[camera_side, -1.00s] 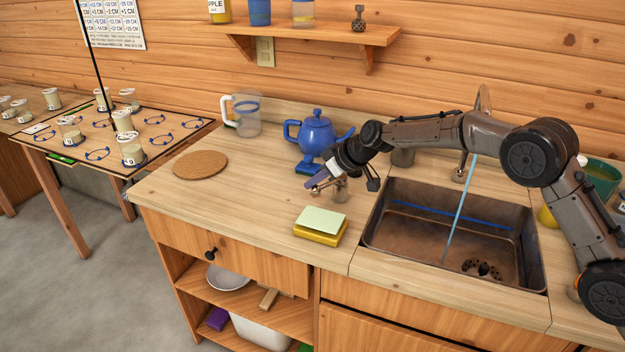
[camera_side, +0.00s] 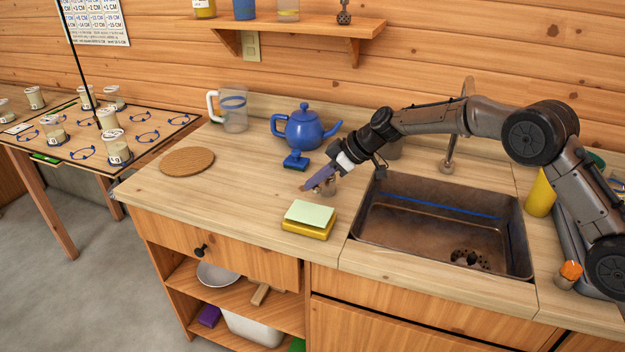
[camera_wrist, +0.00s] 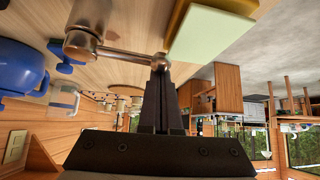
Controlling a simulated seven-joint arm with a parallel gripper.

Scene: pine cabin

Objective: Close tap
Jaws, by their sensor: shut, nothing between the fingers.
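The tap's metal spout (camera_side: 450,152) rises behind the sink (camera_side: 375,215), partly hidden by my arm. No water stream shows below it. The tap's handle is a metal post (camera_side: 329,187) on the counter left of the sink. In the wrist view the post (camera_wrist: 80,43) carries a thin lever (camera_wrist: 122,55) ending in a small knob. My gripper (camera_side: 304,187) is shut and empty, tilted down beside the handle. In the wrist view my fingertips (camera_wrist: 160,70) are at the lever's knob; I cannot tell whether they touch it.
A yellow sponge (camera_side: 305,229) with a pale green pad on top lies in front of the handle. A jug (camera_side: 234,110) and cork mat (camera_side: 187,161) are left. The counter's front left is clear.

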